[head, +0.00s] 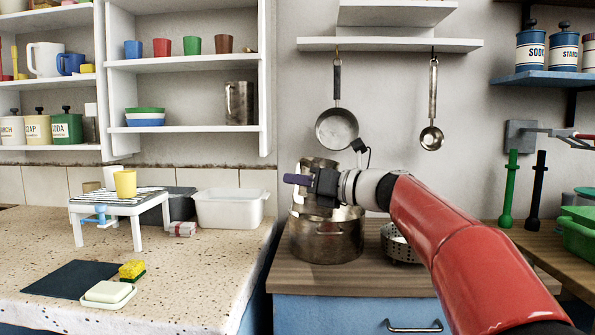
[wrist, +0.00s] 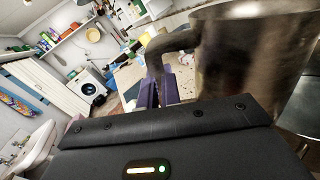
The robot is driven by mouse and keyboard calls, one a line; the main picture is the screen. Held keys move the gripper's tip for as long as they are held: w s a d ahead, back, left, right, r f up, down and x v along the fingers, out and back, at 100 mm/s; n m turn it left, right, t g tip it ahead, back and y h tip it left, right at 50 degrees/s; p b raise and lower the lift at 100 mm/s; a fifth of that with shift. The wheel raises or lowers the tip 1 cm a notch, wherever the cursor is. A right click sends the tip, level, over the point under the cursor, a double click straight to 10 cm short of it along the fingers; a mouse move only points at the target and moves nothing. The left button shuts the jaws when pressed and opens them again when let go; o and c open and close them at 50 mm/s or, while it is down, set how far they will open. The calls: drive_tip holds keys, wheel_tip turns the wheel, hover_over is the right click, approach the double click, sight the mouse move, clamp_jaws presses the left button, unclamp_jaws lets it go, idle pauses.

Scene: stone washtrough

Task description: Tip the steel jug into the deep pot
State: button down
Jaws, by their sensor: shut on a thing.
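The steel jug (head: 318,163) is above the deep pot (head: 326,243), partly hidden behind my gripper in the head view. In the wrist view the jug (wrist: 255,55) fills the upper right, with its handle (wrist: 165,45) running down to the purple fingers. My gripper (head: 298,180) is shut on the jug's handle; its fingers also show in the wrist view (wrist: 152,92). The jug appears tilted, but its exact angle is hard to tell. The deep pot stands on the wooden counter. The insides of jug and pot are hidden, and no stream shows.
A perforated colander (head: 400,245) stands right of the pot, partly behind my arm. A pan (head: 337,128) and a ladle (head: 431,138) hang on the wall above. A white tub (head: 230,208) stands to the left. Another metal jug (head: 240,103) is on the shelf.

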drive_tip(key=shift+f+n+b, duration=0.6)
drive_tip(key=shift+f+b, duration=0.4)
drive_tip(key=shift+b, duration=0.85)
drive_tip(key=f+n+b, duration=0.1)
drive_tip(key=n+b, duration=0.1)
drive_tip(key=b, duration=0.1)
drive_tip(key=shift+f, duration=0.2)
drive_tip(key=shift+s, duration=0.1)
